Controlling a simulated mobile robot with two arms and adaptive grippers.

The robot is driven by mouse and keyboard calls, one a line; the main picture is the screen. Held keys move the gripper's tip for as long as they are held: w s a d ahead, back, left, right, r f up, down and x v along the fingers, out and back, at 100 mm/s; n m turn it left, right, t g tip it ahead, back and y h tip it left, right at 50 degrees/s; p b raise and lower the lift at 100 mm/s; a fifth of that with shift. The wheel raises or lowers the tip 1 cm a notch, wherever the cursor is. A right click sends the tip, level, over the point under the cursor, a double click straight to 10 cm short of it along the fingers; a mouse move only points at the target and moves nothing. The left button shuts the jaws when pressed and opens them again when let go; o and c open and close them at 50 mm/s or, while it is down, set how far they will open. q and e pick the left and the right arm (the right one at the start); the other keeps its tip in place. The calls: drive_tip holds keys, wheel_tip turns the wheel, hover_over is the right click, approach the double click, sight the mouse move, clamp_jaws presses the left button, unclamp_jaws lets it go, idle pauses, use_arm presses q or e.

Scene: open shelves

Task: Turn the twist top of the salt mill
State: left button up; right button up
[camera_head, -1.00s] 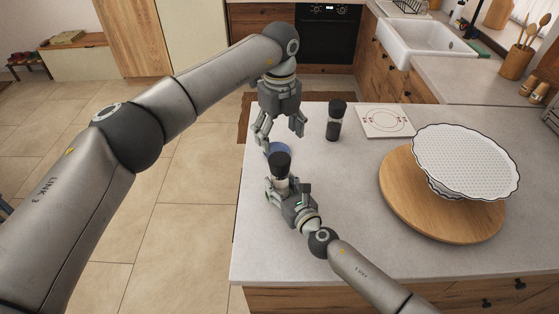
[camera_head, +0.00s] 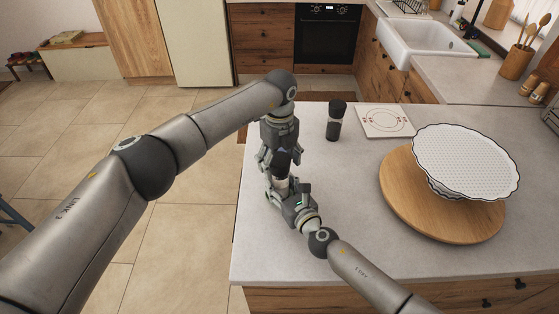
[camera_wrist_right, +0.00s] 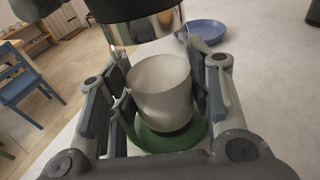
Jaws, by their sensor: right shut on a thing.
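The salt mill stands upright, with a black twist top (camera_head: 281,158) and a pale body (camera_wrist_right: 162,88). My right gripper (camera_head: 284,187) is shut around the body, with a finger on each side in the right wrist view (camera_wrist_right: 160,95). My left gripper (camera_head: 281,165) points down from above. Its fingers are spread to either side of the black top and look apart from it. The left palm hides part of the top in the head view. Contact between the left fingers and the top cannot be made out.
A dark pepper mill (camera_head: 335,121) stands behind to the right. A round wooden board (camera_head: 400,207) bears a white scalloped dish (camera_head: 465,160) at the right. A blue plate (camera_wrist_right: 205,32) lies near the mill. The middle of the counter is clear.

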use_arm(q)
drive_tip(key=c, duration=0.8)
drive_tip(key=m, duration=0.7)
drive_tip(key=shift+m, duration=0.3)
drive_tip(key=m, duration=0.6)
drive_tip(key=shift+h, duration=0.3)
drive_tip(key=shift+m, duration=0.3)
drive_tip(key=o, duration=1.1)
